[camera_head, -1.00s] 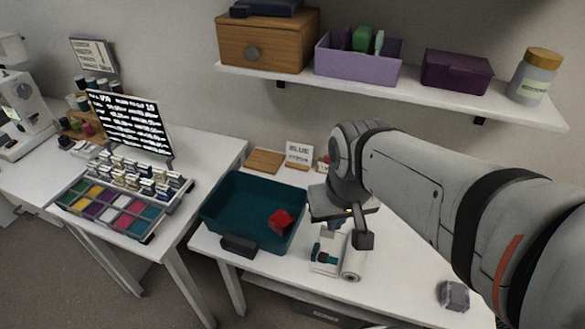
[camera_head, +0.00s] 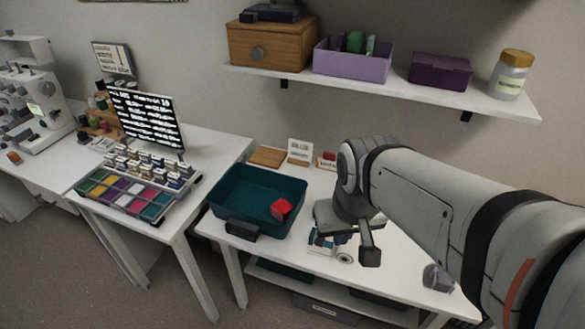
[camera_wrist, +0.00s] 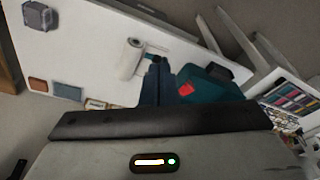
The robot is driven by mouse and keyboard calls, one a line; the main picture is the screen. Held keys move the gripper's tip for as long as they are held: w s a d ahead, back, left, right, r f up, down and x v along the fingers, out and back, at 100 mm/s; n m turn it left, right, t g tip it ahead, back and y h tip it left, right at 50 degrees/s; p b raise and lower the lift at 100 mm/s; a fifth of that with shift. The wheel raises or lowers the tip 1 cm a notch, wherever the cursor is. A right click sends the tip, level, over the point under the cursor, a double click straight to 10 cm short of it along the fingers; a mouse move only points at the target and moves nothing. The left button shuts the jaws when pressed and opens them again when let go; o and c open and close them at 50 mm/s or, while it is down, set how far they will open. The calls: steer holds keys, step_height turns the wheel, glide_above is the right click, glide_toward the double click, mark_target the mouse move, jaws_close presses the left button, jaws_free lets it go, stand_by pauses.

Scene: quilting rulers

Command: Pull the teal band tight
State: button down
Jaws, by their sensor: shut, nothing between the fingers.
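A white roll (camera_head: 345,256) lies on the white table in the head view, partly hidden by my arm. A teal piece (camera_head: 319,239), apparently the band, shows beside it on a pale holder. I cannot tell whether it is slack or tight. The roll also shows in the wrist view (camera_wrist: 131,58), where my fingers hide part of the area beside it.
A teal bin (camera_head: 228,211) with a red object (camera_head: 281,209) stands left of the roll. A grey block (camera_head: 437,277) lies at the table's right. Small cards (camera_head: 300,150) stand at the back. A shelf (camera_head: 400,92) with boxes runs above. A second table with a palette (camera_head: 128,191) is left.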

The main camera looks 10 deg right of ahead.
steer(key=m+t+y+b, duration=0.3)
steer(key=m+y, duration=0.5)
steer(key=m, duration=1.6)
glide_toward(315, 237)
steer(key=d+r, duration=0.1)
steer(key=d+r+g+b, duration=0.1)
steer(key=shift+s+d+r, duration=0.2)
steer(key=shift+d+r, duration=0.05)
steer(key=shift+d, duration=0.1)
steer(key=shift+w+f, duration=0.15)
steer(key=shift+f, duration=0.05)
steer(key=b+x, duration=0.1)
steer(key=x, duration=0.8)
steer(key=shift+a+f, duration=0.25)
steer(key=shift+w, duration=0.15)
